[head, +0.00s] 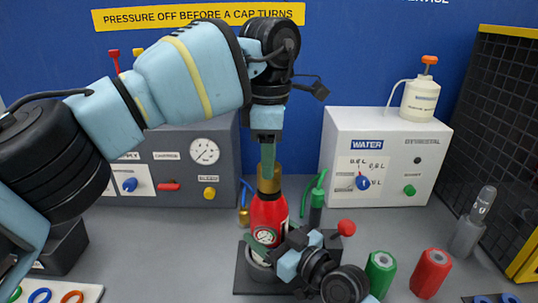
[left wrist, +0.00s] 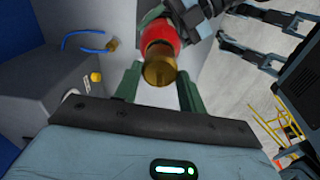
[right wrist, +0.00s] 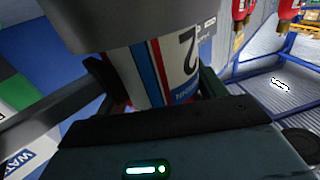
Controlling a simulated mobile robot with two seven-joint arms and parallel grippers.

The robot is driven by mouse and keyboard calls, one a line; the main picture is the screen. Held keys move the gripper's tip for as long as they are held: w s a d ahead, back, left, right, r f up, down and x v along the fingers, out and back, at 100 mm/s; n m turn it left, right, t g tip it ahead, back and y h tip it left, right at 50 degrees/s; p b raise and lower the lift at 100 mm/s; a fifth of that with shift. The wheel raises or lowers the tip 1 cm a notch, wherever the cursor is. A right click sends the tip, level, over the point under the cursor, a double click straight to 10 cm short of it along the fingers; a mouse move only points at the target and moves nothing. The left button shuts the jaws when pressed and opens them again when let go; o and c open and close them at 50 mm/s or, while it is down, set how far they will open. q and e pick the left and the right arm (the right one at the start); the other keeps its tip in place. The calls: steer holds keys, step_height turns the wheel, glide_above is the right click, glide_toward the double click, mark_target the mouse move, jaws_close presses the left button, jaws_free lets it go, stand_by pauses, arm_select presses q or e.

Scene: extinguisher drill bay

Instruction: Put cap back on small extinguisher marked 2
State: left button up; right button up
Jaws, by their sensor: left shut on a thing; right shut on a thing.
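The small red extinguisher (head: 269,217) stands upright in a dark holder (head: 241,278) on the bench. Its white label with a 2 faces the right wrist camera (right wrist: 182,62). The brass cap (head: 269,184) is at the extinguisher's top, in line with it; I cannot tell whether it is threaded on. My left gripper (head: 268,165) points straight down and is shut on the cap, which also shows between its green fingers in the left wrist view (left wrist: 160,70). My right gripper (head: 265,250) is shut around the extinguisher's body, low down; its fingers are partly hidden.
A grey panel with a gauge (head: 204,151) stands behind left, a white water unit (head: 340,130) behind right. A green cylinder (head: 380,272), a red cylinder (head: 431,272) and a clear-topped grey item (head: 468,235) stand at right. A tray with rings (head: 85,290) lies front left.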

arm_select(q)
steer(key=m, duration=1.8)
steer(key=shift+m, duration=0.3)
steer(key=m, duration=0.6)
steer(key=o, duration=1.1)
steer(key=shift+r, duration=2.25)
